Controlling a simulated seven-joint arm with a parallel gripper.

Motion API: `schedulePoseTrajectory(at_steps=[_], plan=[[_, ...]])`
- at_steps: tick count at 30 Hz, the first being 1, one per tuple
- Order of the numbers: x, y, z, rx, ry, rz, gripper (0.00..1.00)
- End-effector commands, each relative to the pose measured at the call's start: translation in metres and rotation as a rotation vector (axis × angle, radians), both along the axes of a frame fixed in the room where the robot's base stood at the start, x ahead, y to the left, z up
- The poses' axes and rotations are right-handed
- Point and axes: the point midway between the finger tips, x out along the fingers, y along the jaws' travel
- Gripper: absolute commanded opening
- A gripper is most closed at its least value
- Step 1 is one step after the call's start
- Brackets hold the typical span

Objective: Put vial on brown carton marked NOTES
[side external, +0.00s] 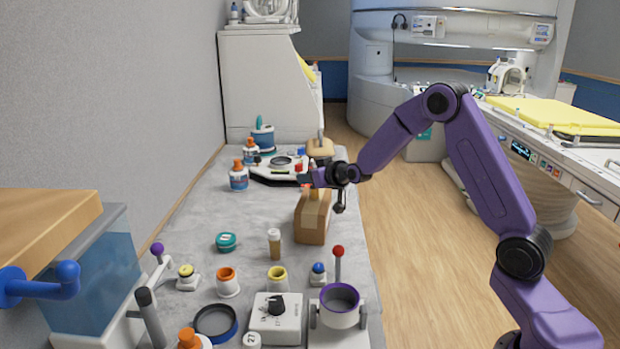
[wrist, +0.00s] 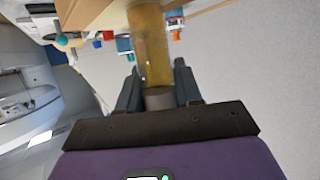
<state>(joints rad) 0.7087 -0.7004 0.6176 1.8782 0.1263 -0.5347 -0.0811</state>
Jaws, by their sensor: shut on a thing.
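The vial (wrist: 152,45) is an amber see-through cylinder with a dark grey end. In the wrist view it lies between the two fingers of my gripper (wrist: 158,88), which is shut on it. In the side view my gripper (side external: 308,180) is just above the brown carton (side external: 312,222), near its top. The held vial is hard to make out there. A brown surface at the top of the wrist view (wrist: 92,14) looks like part of the carton. I cannot read any NOTES marking. Whether the vial touches the carton cannot be told.
A small amber bottle with a pale cap (side external: 274,245) stands left of the carton. Several jars, a dial box (side external: 277,318) and a purple-rimmed cup (side external: 340,302) crowd the near end of the grey counter (side external: 205,215). Glue bottles (side external: 239,178) and a tray stand behind.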

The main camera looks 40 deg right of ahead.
Motion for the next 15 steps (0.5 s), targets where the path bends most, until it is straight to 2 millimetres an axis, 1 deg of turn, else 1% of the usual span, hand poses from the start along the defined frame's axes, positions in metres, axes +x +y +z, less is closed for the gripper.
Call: schedulePoseTrajectory(at_steps=[13, 14, 15], plan=[[0.0001, 0.0002, -0.0059, 0.0, -0.001, 0.0, 0.04], [0.0001, 0.0002, -0.0059, 0.0, -0.001, 0.0, 0.41], [0.0001, 0.0001, -0.0056, 0.0, -0.001, 0.0, 0.54]])
